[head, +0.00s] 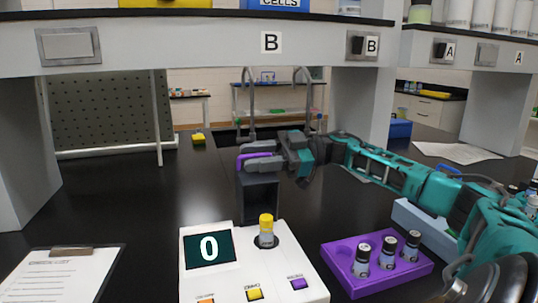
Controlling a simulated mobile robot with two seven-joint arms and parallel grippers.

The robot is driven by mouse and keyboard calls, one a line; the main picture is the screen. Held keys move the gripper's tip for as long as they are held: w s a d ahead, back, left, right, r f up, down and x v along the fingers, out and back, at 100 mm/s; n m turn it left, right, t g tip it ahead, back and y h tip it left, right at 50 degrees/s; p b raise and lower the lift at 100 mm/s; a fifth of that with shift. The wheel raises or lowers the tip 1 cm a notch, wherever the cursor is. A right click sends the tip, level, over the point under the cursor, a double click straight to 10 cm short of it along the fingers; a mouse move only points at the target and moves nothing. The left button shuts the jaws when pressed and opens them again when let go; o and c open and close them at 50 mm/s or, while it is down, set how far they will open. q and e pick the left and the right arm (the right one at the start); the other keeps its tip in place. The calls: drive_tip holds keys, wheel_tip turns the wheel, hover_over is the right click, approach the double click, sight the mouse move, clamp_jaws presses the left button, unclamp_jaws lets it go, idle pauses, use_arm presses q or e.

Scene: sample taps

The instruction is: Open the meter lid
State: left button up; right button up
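The white meter (218,276) stands at the front middle of the bench, its display reading 0. Its dark grey lid (260,200) stands raised at the back edge, hollow side facing me. A yellow-capped vial (266,231) stands upright in the round well in front of the lid. My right gripper (256,162), dark grey with purple parts, is at the top of the raised lid, reaching in from the right. Its fingertips overlap the lid's top edge, so I cannot tell whether they touch it or how far apart they are. My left gripper is not in view.
A purple rack (345,285) with three dark-capped vials stands right of the meter, under my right arm. A clipboard (58,276) lies at the left. A shelf (200,50) crosses above the bench. A sink tap (248,105) is behind.

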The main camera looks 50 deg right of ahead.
drive_tip(key=b+v, duration=0.1)
drive_tip(key=v, duration=1.1)
drive_tip(key=shift+s+d, duration=0.2)
drive_tip(key=shift+d, duration=0.1)
